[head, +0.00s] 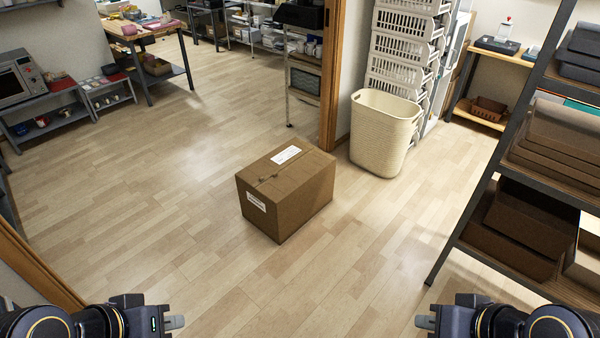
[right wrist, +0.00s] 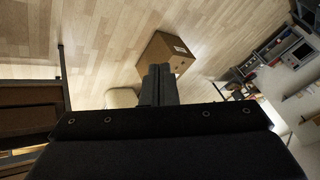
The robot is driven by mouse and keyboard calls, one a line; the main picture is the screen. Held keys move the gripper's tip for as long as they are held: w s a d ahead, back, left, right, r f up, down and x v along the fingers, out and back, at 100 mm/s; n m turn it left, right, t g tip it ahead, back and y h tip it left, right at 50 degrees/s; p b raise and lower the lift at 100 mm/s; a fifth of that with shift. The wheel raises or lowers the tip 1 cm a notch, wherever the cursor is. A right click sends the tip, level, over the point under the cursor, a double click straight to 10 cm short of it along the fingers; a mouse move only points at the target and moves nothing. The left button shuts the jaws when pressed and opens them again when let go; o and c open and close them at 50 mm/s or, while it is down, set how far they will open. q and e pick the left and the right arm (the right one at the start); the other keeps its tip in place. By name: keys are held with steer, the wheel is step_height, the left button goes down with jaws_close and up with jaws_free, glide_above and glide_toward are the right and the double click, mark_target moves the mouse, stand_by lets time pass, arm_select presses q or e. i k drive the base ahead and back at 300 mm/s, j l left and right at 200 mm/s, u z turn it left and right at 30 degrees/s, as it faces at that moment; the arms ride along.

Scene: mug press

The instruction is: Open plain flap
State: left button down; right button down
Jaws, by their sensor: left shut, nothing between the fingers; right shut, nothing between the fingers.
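A brown cardboard box (head: 284,190) stands on the wooden floor in the middle of the head view. Its top is closed, with a white label (head: 285,155) on it and another label (head: 256,202) on the left side face. I cannot clearly make out the separate flaps. The box (right wrist: 162,52) also shows in the right wrist view, beyond the fingers and partly hidden by them. My left gripper (head: 175,322) is shut and empty at the bottom left. My right gripper (head: 425,322) is shut and empty at the bottom right. Both are well apart from the box.
A cream laundry bin (head: 383,145) stands behind and right of the box, near a wooden door post (head: 332,80). A shelf rack (head: 490,190) with brown bins lines the right. A microwave (head: 20,80) is on a far left shelf. Floor around the box is clear.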

mark_target(283, 182)
steer(key=i+u, duration=0.15)
steer(key=u, duration=0.45)
steer(key=i+l+u, duration=0.4)
steer(key=i, duration=0.35)
steer(key=i+l+u, duration=0.4)
steer(key=i+l, duration=0.2)
steer(key=i, duration=0.15)
steer(key=i+l, duration=0.95)
